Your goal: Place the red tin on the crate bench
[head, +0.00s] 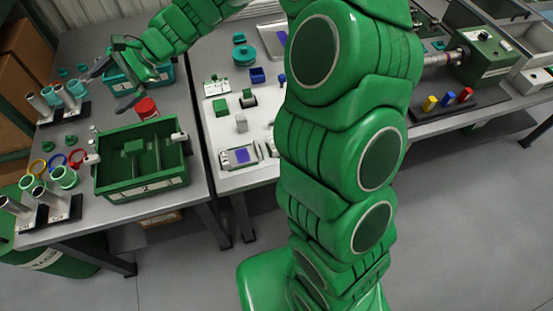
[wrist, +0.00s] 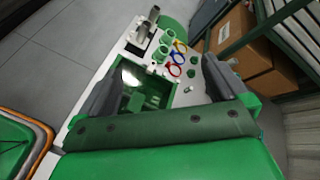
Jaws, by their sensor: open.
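The red tin (head: 146,107) stands upright on the grey crate bench (head: 185,95), just behind a green open crate (head: 143,188). My gripper (head: 104,93) is above the bench, to the left of the tin and a little higher in the picture. Its two fingers are spread and hold nothing. In the wrist view my gripper (wrist: 167,62) also shows open, with the green crate (wrist: 157,88) beyond and between the fingers. The red tin is not seen in the wrist view.
A teal crate (head: 150,77) stands at the back of the bench. Racks with metal tubes (head: 40,103), green cups and coloured rings (head: 77,157) line the left side. A white-topped table (head: 225,130) with small blocks adjoins on the right. Cardboard boxes (head: 22,55) stand at far left.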

